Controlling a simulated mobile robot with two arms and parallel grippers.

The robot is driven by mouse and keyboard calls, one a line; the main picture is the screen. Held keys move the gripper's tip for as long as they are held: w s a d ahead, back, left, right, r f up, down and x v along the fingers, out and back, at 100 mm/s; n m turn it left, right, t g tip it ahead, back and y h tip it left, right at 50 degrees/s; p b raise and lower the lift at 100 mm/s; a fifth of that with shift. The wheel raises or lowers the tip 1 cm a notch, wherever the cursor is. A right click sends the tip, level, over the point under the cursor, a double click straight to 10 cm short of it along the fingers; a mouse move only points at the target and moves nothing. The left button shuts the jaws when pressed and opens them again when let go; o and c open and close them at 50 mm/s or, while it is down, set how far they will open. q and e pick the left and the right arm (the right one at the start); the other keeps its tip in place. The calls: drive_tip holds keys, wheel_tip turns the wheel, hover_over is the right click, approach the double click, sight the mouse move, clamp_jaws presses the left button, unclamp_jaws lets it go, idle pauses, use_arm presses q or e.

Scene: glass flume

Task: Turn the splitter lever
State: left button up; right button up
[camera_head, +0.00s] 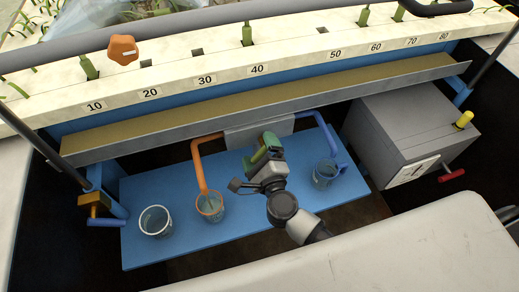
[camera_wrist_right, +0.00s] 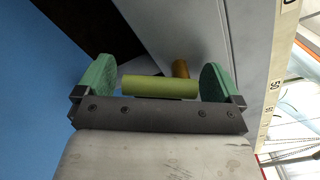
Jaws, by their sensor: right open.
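The splitter is a grey box (camera_head: 258,130) under the flume, with an orange pipe (camera_head: 197,165) on its left and a blue pipe (camera_head: 331,140) on its right. The lever's yellow-green handle (camera_wrist_right: 160,86) lies crosswise between my right gripper's green pads in the wrist view, with a gap at each end. A brown-orange stub (camera_wrist_right: 180,68) shows just behind it. My right gripper (camera_head: 262,150) is open around the handle, in front of the splitter, and hides most of the lever in the head view. My left gripper is not in view.
A blue shelf (camera_head: 150,190) holds a clear beaker (camera_head: 155,221), a beaker under the orange pipe (camera_head: 210,208) and one under the blue pipe (camera_head: 324,174). A grey cabinet (camera_head: 410,120) with a red handle (camera_head: 452,175) stands right. The flume's metal ledge (camera_head: 280,100) runs above.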

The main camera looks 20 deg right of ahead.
drive_tip(key=shift+c, duration=0.3)
drive_tip(key=c, duration=0.9)
drive_tip(key=shift+o, duration=0.2)
drive_tip(key=shift+d+n+p, duration=0.2)
drive_tip(key=shift+n+p, duration=1.1)
drive_tip(key=shift+p, duration=0.15)
drive_tip(key=shift+d+f+n+p, duration=0.2)
drive_tip(key=shift+n+p, duration=0.45)
drive_tip(key=shift+n, duration=0.3)
drive_tip(key=shift+d+f+n+p, duration=0.1)
drive_tip(key=shift+d+n+p, duration=0.05)
drive_tip(key=shift+n+p, duration=0.65)
drive_tip(key=shift+n, duration=0.35)
drive_tip(key=o, duration=0.9)
